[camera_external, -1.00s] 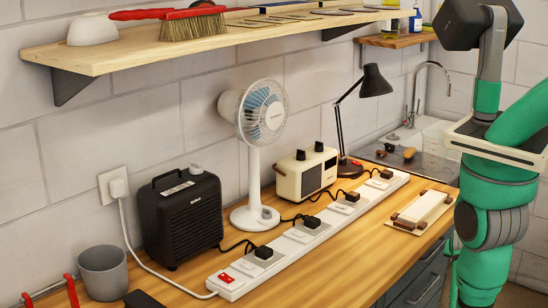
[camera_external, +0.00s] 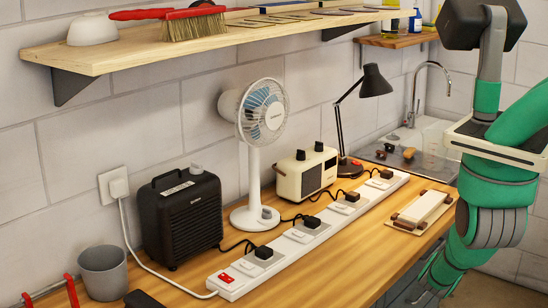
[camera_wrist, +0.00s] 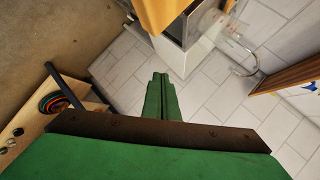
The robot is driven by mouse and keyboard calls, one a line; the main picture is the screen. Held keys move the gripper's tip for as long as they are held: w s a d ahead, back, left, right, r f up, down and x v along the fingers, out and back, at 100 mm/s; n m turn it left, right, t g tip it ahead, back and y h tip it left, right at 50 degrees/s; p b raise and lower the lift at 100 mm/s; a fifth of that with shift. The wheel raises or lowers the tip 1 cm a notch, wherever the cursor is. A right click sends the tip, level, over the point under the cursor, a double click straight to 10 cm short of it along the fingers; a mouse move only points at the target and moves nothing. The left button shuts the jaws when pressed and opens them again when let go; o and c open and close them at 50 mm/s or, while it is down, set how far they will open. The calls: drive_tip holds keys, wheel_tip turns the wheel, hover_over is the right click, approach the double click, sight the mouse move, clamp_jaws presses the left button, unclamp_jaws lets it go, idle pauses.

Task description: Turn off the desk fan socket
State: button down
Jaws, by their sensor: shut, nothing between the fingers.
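The white desk fan (camera_external: 262,112) stands on the wooden bench, with a round base. A long white power strip (camera_external: 283,262) runs diagonally in front of it, with several black plugs along it. The fan's dark cord appears to run to the plug (camera_external: 311,222) second from the near end. The small socket switches are too small to read. A red main switch (camera_external: 226,277) is at the near end. My gripper (camera_wrist: 161,78) is shut and empty in the wrist view, pointing towards pale tiles. In the external view my arm hangs at the right, clear of the strip.
A black heater (camera_external: 182,220), cream radio (camera_external: 303,174) and black lamp (camera_external: 374,80) stand behind the strip. A grey cup (camera_external: 103,271) is at the near left. A wooden shelf (camera_external: 120,60) overhangs the back.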

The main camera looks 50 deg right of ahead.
drive_tip(key=w+a+r+t, duration=0.1)
drive_tip(key=w+r, duration=0.8)
drive_tip(key=w, duration=0.4)
drive_tip(key=w+a+r+n+g+y, duration=0.1)
drive_tip(key=w+a+r+n+y, duration=0.15)
drive_tip(key=w+a, duration=1.7)
drive_tip(key=w+a+n+g+y, duration=0.1)
drive_tip(key=w+a+n, duration=0.15)
drive_tip(key=a, duration=0.95)
drive_tip(key=w+a+n+g+y, duration=0.15)
drive_tip(key=w+a, duration=0.25)
drive_tip(key=a, duration=0.8)
drive_tip(key=s+a+r+g+y, duration=0.1)
drive_tip(key=s+a, duration=0.1)
drive_tip(key=a, duration=0.8)
drive_tip(key=s+a+n+g+y, duration=0.1)
drive_tip(key=a, duration=1)
drive_tip(key=shift+s+a+r, duration=0.3)
drive_tip(key=shift+s+r, duration=0.05)
drive_tip(key=shift+r, duration=0.05)
